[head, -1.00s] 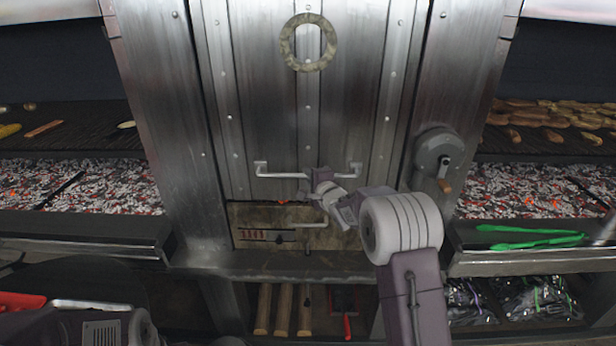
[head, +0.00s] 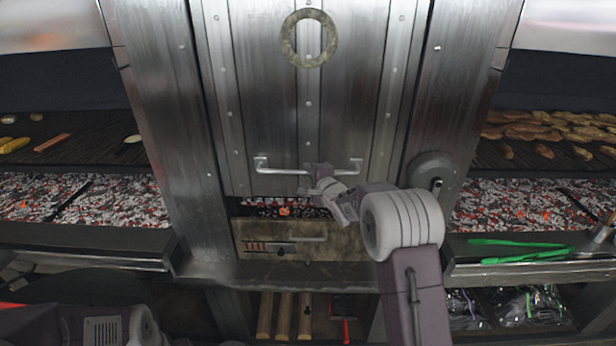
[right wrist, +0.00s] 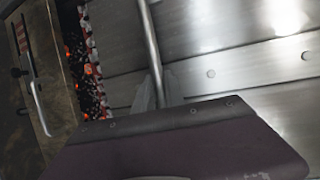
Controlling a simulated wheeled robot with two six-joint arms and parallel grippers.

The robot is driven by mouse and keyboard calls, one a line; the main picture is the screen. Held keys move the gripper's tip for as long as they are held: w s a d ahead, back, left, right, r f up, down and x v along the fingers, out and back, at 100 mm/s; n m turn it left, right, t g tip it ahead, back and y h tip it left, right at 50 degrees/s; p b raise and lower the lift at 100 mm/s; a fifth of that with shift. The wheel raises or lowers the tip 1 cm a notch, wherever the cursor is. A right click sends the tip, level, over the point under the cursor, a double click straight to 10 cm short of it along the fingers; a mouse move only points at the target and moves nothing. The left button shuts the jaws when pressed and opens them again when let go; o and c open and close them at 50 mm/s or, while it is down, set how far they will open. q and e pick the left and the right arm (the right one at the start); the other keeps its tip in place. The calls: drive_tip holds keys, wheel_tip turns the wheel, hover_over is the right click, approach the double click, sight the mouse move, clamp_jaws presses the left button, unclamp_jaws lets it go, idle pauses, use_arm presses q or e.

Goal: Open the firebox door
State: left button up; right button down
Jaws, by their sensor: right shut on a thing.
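The firebox door (head: 268,110) is a tall riveted steel panel with a ring emblem and a horizontal bar handle (head: 280,171) near its lower edge. The door stands slightly raised, with a narrow gap of glowing embers (head: 284,210) beneath it. My right gripper (head: 318,174) is shut on the handle, right of its middle. In the right wrist view the handle (right wrist: 151,45) runs down between the fingertips (right wrist: 156,93), and embers (right wrist: 87,75) show to the left. Part of my left arm shows at bottom left; its gripper is out of view.
A lower panel (head: 310,242) with its own small handle sits below the gap. A crank wheel (head: 432,172) is on the right post. Coal beds (head: 100,203) and grills flank the door. Green tongs (head: 525,253) lie on the right ledge. Wooden logs (head: 284,318) stand below.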

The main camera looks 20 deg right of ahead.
wheel_tip(320, 180, up, 27)
drive_tip(key=p, duration=2.2)
drive_tip(key=shift+r, duration=0.15)
drive_tip(key=c, duration=1.5)
unclamp_jaws()
drive_tip(key=shift+o, duration=0.5)
drive_tip(key=shift+f, duration=0.25)
drive_tip(key=shift+s+d, duration=0.1)
drive_tip(key=shift+s, duration=0.25)
drive_tip(key=b+v, duration=0.3)
drive_tip(key=v, duration=0.5)
drive_tip(key=shift+s+b, duration=0.25)
drive_tip(key=shift+b, duration=0.15)
